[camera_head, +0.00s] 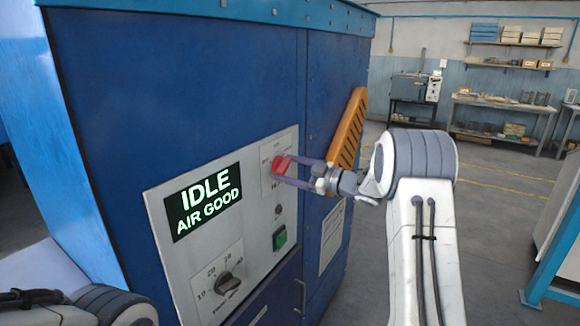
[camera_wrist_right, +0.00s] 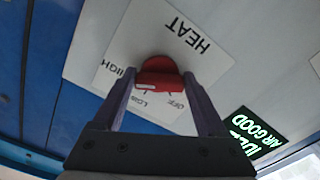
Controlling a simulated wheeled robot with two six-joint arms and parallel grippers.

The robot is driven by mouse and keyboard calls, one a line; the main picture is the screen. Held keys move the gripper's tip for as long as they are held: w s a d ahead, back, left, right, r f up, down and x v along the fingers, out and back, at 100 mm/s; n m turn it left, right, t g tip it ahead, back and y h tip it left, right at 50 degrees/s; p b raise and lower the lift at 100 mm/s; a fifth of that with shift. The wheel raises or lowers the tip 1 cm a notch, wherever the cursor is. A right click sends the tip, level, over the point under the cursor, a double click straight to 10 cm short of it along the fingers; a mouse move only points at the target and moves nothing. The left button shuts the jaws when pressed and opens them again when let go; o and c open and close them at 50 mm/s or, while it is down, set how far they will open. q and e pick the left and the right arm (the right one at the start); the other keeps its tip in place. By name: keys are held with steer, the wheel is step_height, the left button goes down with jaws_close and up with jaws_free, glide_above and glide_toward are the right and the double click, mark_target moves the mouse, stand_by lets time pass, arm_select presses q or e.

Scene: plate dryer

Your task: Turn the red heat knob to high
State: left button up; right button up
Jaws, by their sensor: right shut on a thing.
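The red heat knob (camera_head: 281,164) sits on the light control panel (camera_head: 165,262) of the blue dryer. My right gripper (camera_head: 287,171) reaches in from the right and is shut on the knob. In the right wrist view the red knob (camera_wrist_right: 159,76) is between the two fingers, one on each side. The HEAT plate (camera_wrist_right: 190,52) behind it shows OFF, LOW and HIGH, upside down in this view. I cannot tell surely which mark the knob points to. My left arm shows at the bottom left; its gripper is out of view.
A display (camera_head: 203,203) reads IDLE, AIR GOOD. A green button (camera_head: 279,238) is below the red knob, and a black dial (camera_head: 228,284) is lower left. An orange handle (camera_head: 349,128) juts out beside my right gripper. Open floor lies to the right.

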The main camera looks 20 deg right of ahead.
steer(key=shift+f, duration=0.1)
stand_by(0.3)
steer(key=o, duration=1.3)
steer(key=b+v, duration=0.3)
steer(key=v, duration=0.7)
steer(key=shift+s+d+b, duration=0.2)
steer(key=shift+d+b, duration=0.05)
steer(key=shift+b, duration=0.05)
